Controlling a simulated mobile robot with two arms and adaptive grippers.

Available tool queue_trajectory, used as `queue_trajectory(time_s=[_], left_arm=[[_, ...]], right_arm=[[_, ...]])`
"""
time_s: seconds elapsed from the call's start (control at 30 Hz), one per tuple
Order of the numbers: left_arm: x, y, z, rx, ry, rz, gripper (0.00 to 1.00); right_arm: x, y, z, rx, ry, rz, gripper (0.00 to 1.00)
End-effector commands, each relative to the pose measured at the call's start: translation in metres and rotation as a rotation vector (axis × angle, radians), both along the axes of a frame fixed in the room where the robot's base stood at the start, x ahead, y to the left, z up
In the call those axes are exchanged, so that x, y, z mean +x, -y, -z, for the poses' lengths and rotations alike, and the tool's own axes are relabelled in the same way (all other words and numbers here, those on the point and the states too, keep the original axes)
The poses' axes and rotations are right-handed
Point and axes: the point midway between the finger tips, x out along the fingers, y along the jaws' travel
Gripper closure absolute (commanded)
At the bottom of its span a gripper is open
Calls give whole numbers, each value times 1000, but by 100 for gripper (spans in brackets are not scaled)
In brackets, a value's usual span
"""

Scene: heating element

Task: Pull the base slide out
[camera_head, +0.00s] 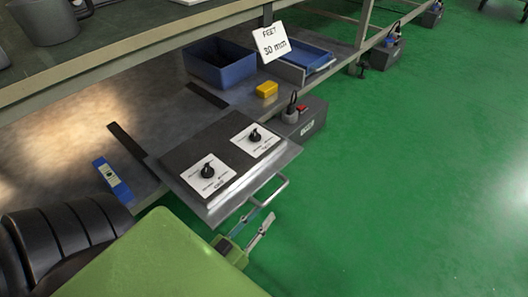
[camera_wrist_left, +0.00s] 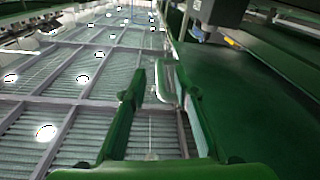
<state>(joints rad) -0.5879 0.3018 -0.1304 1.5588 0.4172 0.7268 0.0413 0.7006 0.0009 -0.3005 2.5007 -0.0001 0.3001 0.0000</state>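The base slide (camera_head: 240,203) is a metal tray with a dark top at the front edge of the lower shelf. Two white plates with black knobs (camera_head: 208,172) sit on it. A bent-rod handle (camera_head: 284,187) sticks out from its front edge. My left gripper (camera_head: 259,217) is just below and in front of this handle, with its fingers apart. In the left wrist view the handle (camera_wrist_left: 176,82) shows between or just beyond the open fingertips (camera_wrist_left: 165,85); contact cannot be told. My right gripper is not in view.
A blue bin (camera_head: 220,66), a yellow block (camera_head: 266,90) and a grey box (camera_head: 304,122) are behind the slide. A blue-and-white item (camera_head: 112,180) lies on the shelf at left. The green floor (camera_head: 400,190) in front and at right is clear.

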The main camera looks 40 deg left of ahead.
Motion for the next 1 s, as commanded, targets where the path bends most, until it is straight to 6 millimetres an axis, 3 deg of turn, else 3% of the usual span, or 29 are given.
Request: queue_trajectory(time_s=[0.33, 1.0], left_arm=[[-19, 0, 8, 0, -1, 0, 72], [-20, 0, 9, -1, -1, 0, 72]], right_arm=[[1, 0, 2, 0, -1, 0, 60], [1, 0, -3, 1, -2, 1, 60]])
